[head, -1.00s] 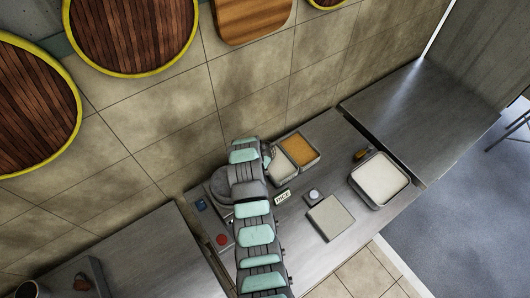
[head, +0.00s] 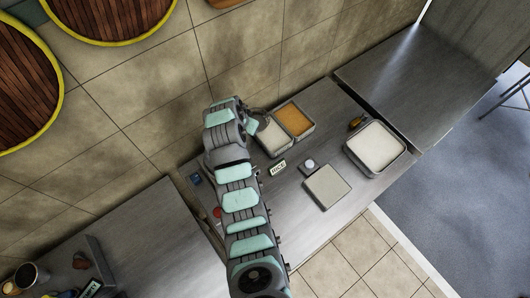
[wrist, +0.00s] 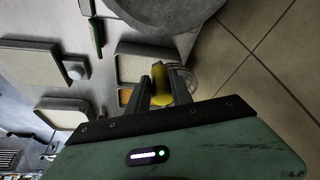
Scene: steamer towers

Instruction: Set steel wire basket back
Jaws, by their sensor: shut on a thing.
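The steel wire basket (wrist: 193,78) shows partly in the wrist view as a thin wire mesh just beyond my fingers. Its yellow handle (wrist: 161,83) is between the two fingers of my gripper (wrist: 160,88), which are shut on it. In the head view my gripper (head: 257,118) is mostly hidden by my arm, at the wall side of the counter beside the pale bin. I cannot tell how high the basket hangs or whether it touches anything.
A pale-filled bin (head: 273,137) and an orange-filled bin (head: 295,119) stand close by. A larger white-filled bin (head: 376,147), a square block (head: 327,187) and a label card (head: 278,167) are on the counter. A large round grey vessel (wrist: 168,12) shows in the wrist view.

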